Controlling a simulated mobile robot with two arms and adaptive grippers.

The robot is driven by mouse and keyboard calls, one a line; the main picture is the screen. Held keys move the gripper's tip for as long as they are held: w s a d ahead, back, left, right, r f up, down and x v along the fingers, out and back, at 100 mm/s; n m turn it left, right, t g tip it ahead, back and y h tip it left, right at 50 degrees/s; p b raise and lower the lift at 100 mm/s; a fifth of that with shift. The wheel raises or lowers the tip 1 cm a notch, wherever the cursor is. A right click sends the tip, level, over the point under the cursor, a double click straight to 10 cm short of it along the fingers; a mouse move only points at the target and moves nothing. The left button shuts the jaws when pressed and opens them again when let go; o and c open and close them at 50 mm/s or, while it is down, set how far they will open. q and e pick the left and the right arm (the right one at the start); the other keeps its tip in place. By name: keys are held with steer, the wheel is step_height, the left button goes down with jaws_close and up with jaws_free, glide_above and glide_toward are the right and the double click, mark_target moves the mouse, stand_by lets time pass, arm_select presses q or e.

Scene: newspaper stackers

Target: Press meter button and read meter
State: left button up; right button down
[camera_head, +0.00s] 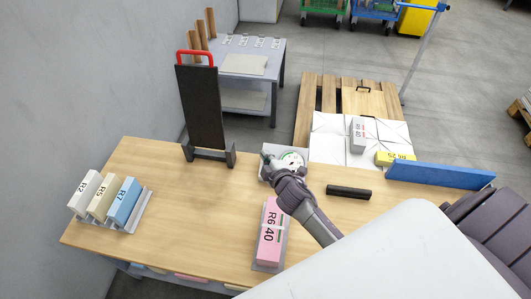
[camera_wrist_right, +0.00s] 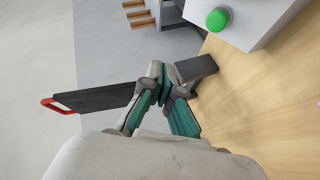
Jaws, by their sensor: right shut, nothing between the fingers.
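The meter (camera_head: 267,149) is a pale grey box near the back middle of the wooden table, mostly covered by my right gripper (camera_head: 284,160) in the head view. In the right wrist view the meter (camera_wrist_right: 255,27) is at the top right, with a round green button (camera_wrist_right: 217,19) on its face. My right gripper (camera_wrist_right: 161,78) is shut and empty there, its tips below and left of the button and apart from it in the picture. No reading shows in either view. My left gripper is out of view.
A black upright board with a red handle (camera_head: 203,105) stands left of the meter. The wooden table (camera_head: 190,215) also bears a pink R6 block (camera_head: 268,235), a black bar (camera_head: 348,192) and R2, R5 and R7 blocks (camera_head: 104,197). The table's middle left is clear.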

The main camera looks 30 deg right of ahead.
steer(key=shift+s+r, duration=0.15)
steer(key=shift+s, duration=0.05)
steer(key=w+f+b, duration=0.1)
steer(key=f+b, duration=0.1)
steer(key=w+d+f+b, duration=0.1)
steer(key=f+b, duration=0.1)
steer(key=w+d+f+b, duration=0.1)
steer(key=f+b, duration=0.2)
steer(key=shift+w+d, duration=0.1)
steer(key=shift+d, duration=0.05)
steer(key=shift+w+d+f+b, duration=0.15)
steer(key=shift+w+f+b, duration=0.05)
steer(key=shift+f+b, duration=0.2)
stand_by(1.2)
steer(key=shift+w+d+f, duration=0.15)
steer(key=shift+w+f, duration=0.05)
steer(key=shift+f, duration=0.15)
steer(key=shift+w+d+f+b, duration=0.15)
steer(key=shift+f+b, duration=0.25)
steer(key=shift+b, duration=0.2)
stand_by(0.6)
steer(key=shift+r, duration=0.1)
steer(key=shift+s+a+r+p, duration=0.25)
steer(key=shift+s+r+p, duration=0.15)
steer(key=shift+r+p, duration=0.35)
